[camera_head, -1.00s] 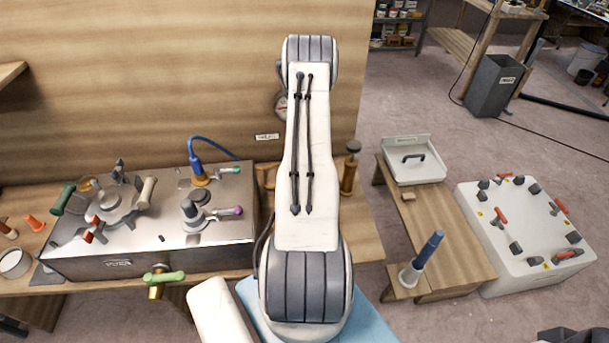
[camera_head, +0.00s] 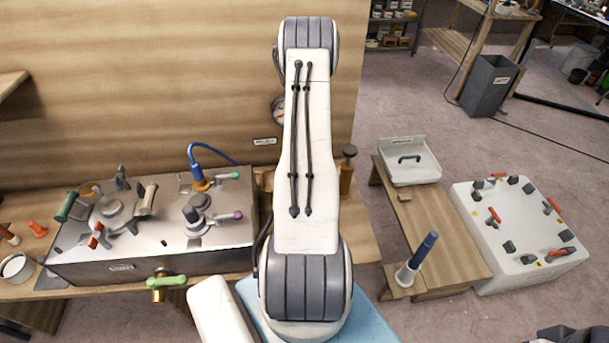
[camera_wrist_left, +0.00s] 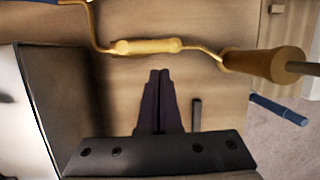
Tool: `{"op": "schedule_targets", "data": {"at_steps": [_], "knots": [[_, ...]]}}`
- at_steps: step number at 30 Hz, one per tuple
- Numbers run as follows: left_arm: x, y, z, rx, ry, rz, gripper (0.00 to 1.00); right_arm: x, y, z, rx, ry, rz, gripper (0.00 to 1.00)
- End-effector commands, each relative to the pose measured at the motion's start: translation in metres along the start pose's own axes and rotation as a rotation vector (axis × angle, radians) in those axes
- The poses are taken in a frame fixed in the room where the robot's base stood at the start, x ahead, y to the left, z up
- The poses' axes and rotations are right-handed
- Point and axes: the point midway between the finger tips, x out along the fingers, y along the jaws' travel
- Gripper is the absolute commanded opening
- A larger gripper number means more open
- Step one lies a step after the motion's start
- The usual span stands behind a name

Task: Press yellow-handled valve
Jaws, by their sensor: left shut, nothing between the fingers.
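In the left wrist view, a yellow grip (camera_wrist_left: 147,46) sits on a thin bent yellow rod, lying across the picture above a wooden surface. My left gripper (camera_wrist_left: 158,72) is shut and empty, its dark fingertips just below the grip in the picture; a small gap shows between them. I cannot tell whether this grip belongs to the valve. In the head view my left arm hides the gripper and that spot. The metal valve panel (camera_head: 150,262) at left carries levers with green, cream, red and purple handles; no clearly yellow handle shows there. My right gripper is not in view.
A brass cylinder with a dark knob (camera_head: 348,172) stands right of my arm; a similar wooden-coloured cylinder (camera_wrist_left: 262,66) shows in the wrist view. A wooden bench (camera_head: 440,235) and a white box with red levers (camera_head: 520,230) stand at right. A wooden wall (camera_head: 150,80) rises behind.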

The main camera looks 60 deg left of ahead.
Motion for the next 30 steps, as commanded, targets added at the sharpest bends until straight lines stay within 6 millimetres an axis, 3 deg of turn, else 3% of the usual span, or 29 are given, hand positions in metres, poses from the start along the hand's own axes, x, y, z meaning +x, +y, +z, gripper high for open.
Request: {"op": "schedule_targets", "data": {"at_steps": [1, 7, 30], "knots": [[-0.015, 0.001, 0.003, -0.002, -0.001, 0.001, 0.00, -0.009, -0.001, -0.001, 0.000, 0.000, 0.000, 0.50], [-0.035, 0.003, 0.002, -0.004, 0.000, 0.002, 0.00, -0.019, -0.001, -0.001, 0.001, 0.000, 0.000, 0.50], [-0.040, -0.004, 0.002, 0.023, -0.003, -0.008, 0.00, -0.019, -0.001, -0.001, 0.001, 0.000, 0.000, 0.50]]}}
